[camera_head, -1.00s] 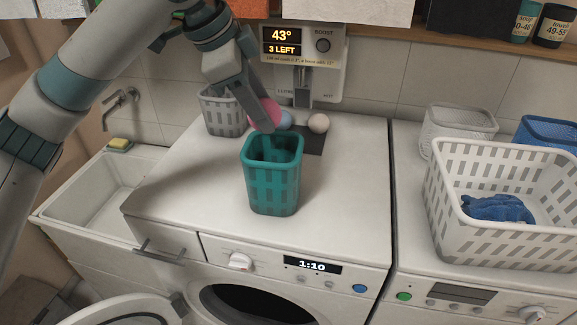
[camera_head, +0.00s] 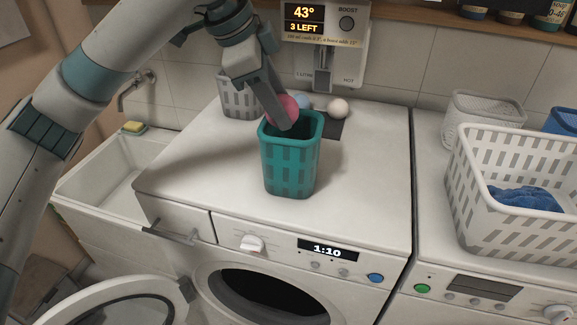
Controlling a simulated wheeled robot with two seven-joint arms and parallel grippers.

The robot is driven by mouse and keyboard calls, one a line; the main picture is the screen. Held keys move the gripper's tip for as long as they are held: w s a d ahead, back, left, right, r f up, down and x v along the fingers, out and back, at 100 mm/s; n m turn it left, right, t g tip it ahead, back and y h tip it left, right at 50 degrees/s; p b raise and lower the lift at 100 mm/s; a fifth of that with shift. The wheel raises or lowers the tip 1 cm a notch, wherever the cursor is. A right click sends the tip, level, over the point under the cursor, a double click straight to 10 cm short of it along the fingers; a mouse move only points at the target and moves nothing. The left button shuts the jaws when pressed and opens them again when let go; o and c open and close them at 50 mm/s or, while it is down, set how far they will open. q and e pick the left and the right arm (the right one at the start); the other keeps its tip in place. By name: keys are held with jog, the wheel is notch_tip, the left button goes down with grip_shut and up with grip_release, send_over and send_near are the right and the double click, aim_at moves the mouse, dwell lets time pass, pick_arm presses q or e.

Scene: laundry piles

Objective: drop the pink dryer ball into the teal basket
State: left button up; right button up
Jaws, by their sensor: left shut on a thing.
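The pink dryer ball (camera_head: 289,104) is held in my left gripper (camera_head: 283,116), which is shut on it. The ball shows at the rim of the teal basket (camera_head: 290,160), over its back left part. The gripper's finger partly hides the ball, and I cannot tell whether the ball is below the rim. The teal basket stands upright on the white washing machine. My right gripper does not show.
A light blue ball (camera_head: 304,102) and a cream ball (camera_head: 338,108) lie on a dark mat behind the basket. A grey basket (camera_head: 238,98) stands behind left. A white basket (camera_head: 500,220) with a blue cloth (camera_head: 525,197) is at right. The machine top in front is clear.

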pick_arm(q)
jog(key=shift+f+b, duration=0.5)
jog(key=shift+f, duration=0.35)
jog(key=o, duration=1.1)
jog(key=shift+s+a+r, duration=0.1)
jog(key=shift+a+r, duration=0.1)
jog(key=shift+r, duration=0.25)
jog(key=b+v, duration=0.4)
jog(key=v, duration=1.2)
jog(key=shift+s+a+r, duration=0.1)
jog(key=shift+r, duration=0.05)
